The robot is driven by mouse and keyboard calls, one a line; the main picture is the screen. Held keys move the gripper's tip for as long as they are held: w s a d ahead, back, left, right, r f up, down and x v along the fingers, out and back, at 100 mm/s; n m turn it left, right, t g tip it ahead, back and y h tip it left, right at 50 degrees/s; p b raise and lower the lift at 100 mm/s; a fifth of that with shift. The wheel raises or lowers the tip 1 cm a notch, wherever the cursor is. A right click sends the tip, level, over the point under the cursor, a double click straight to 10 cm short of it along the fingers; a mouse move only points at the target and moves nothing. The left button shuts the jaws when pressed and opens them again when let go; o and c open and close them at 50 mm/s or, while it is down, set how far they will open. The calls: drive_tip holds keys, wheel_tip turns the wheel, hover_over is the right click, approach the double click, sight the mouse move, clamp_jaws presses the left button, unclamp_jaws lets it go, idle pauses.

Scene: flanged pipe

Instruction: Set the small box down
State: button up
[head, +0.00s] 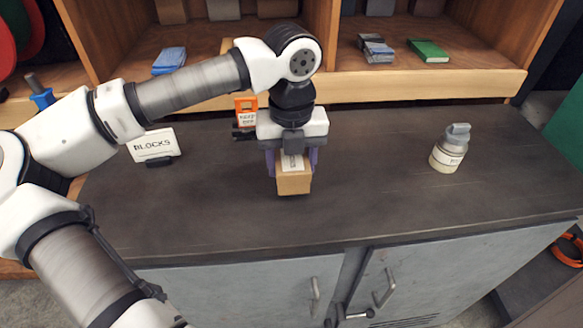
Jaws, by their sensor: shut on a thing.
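The small box (293,183) is brown cardboard with a white label on its top. It is in the middle of the head view, over the dark countertop (380,180). My gripper (293,158) points down and is shut on the box, with a purple finger on each side of it. My gripper hides part of the top of the box. I cannot tell whether the bottom of the box touches the countertop or is a little above it.
A white "BLOCKS" sign (154,146) stands at the left, and an orange object (246,111) stands behind my gripper. A bottle with a grey cap (450,148) stands at the right. Wooden shelves (430,84) line the back. The countertop between box and bottle is clear.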

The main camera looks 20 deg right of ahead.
drive_tip(key=shift+f, duration=1.3)
drive_tip(key=shift+f, duration=0.1)
drive_tip(key=shift+f, duration=0.1)
drive_tip(key=o, duration=1.2)
wheel_tip(320, 180, up, 12)
drive_tip(key=shift+r+b, duration=0.25)
drive_tip(key=shift+b, duration=0.7)
